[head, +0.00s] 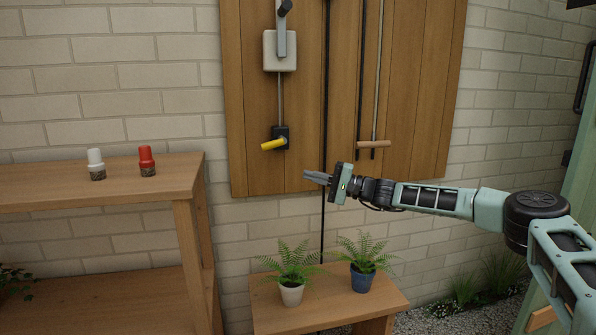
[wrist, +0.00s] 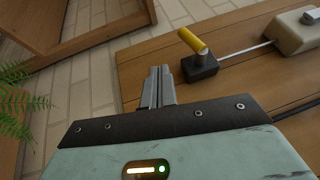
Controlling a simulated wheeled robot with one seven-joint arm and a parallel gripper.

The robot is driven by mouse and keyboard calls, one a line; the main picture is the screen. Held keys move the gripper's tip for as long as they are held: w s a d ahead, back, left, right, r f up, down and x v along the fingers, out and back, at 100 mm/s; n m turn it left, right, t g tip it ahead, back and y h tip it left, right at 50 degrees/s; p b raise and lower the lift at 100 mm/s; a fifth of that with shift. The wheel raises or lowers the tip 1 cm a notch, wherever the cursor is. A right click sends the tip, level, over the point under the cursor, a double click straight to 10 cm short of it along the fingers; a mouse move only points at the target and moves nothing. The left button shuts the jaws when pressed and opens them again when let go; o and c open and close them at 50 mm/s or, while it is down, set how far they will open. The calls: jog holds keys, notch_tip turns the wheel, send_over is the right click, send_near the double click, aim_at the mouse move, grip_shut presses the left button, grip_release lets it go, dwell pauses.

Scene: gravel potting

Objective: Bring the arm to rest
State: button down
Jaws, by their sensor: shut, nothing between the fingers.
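My gripper (head: 306,175) is at the end of my arm, which reaches in from the right in the head view. It is in the air before the wooden board (head: 408,110), above and behind two potted ferns in the picture. Its fingers are shut with nothing between them; the wrist view shows them (wrist: 159,72) side by side. The yellow handle (head: 273,144) on its black block is up and left of the gripper, apart from it. It also shows in the wrist view (wrist: 193,41).
A fern in a white pot (head: 291,294) and one in a blue pot (head: 361,280) stand on a low wooden bench (head: 270,312). A white-topped shaker (head: 96,160) and a red one (head: 146,158) stand on the left shelf (head: 45,185). A pale box (head: 280,50) is on the board.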

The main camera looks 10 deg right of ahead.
jog(key=shift+s+d+f, duration=0.1)
jog(key=shift+s+d, duration=0.15)
jog(key=shift+d, duration=0.15)
jog(key=shift+a, duration=0.1)
